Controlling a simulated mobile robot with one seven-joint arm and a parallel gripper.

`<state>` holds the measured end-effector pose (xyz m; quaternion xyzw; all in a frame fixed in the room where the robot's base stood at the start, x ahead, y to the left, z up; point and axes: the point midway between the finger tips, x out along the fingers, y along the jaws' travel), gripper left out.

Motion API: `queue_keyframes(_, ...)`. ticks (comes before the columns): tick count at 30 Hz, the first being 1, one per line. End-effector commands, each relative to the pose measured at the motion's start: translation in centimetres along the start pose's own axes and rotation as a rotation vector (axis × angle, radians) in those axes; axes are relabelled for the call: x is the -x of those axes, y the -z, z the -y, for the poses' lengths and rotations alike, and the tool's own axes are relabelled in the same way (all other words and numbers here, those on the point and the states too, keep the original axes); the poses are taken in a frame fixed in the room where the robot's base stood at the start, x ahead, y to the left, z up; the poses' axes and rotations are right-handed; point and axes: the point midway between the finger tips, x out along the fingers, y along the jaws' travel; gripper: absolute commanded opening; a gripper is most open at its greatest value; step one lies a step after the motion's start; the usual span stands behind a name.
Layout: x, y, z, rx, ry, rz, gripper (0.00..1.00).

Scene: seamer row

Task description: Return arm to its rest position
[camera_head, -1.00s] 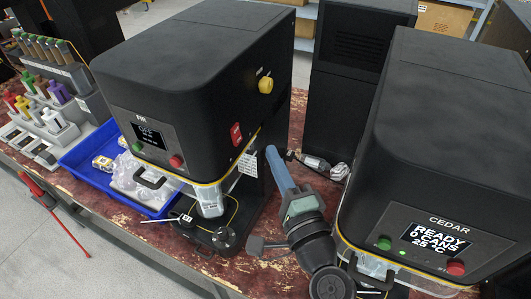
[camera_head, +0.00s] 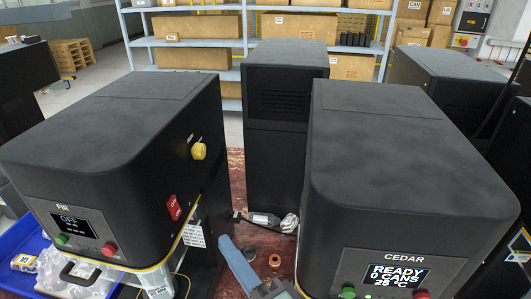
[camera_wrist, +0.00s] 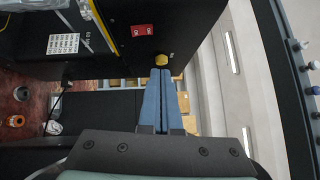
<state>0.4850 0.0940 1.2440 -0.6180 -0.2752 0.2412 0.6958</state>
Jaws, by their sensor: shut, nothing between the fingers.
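My gripper (camera_head: 226,243) shows at the bottom of the head view, in the gap between the FIR machine (camera_head: 115,120) and the CEDAR machine (camera_head: 410,170). In the wrist view its two blue fingers (camera_wrist: 161,78) lie side by side, shut and empty. They point toward the FIR machine's yellow knob (camera_wrist: 161,60), which the head view shows well above the gripper and apart from it (camera_head: 198,151). The rest of my arm is mostly cut off below the head view.
A tall black cabinet (camera_head: 277,130) stands behind the gap. A small tool with a pale bundle (camera_head: 265,218) and small rings (camera_head: 274,261) lie on the worn red tabletop. Shelves with boxes (camera_head: 205,26) stand behind.

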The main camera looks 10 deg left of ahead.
Motion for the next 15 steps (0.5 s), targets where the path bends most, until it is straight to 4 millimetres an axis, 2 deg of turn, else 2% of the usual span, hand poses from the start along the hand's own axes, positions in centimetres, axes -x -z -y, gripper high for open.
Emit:
queue_keyframes(4,-0.7,0.7,1.6,0.112,-0.003,-0.026,0.00)
queue_keyframes(8,-2.2,2.4,6.2,0.423,-0.009,-0.118,0.00)
queue_keyframes(11,-3.0,3.8,12.0,0.741,-0.001,-0.242,0.00)
queue_keyframes(12,-3.0,4.2,14.6,0.867,0.007,-0.301,0.00)
queue_keyframes(14,-2.7,4.6,18.6,1.047,0.018,-0.399,0.00)
queue_keyframes(15,-2.2,4.6,21.4,1.163,0.028,-0.471,0.00)
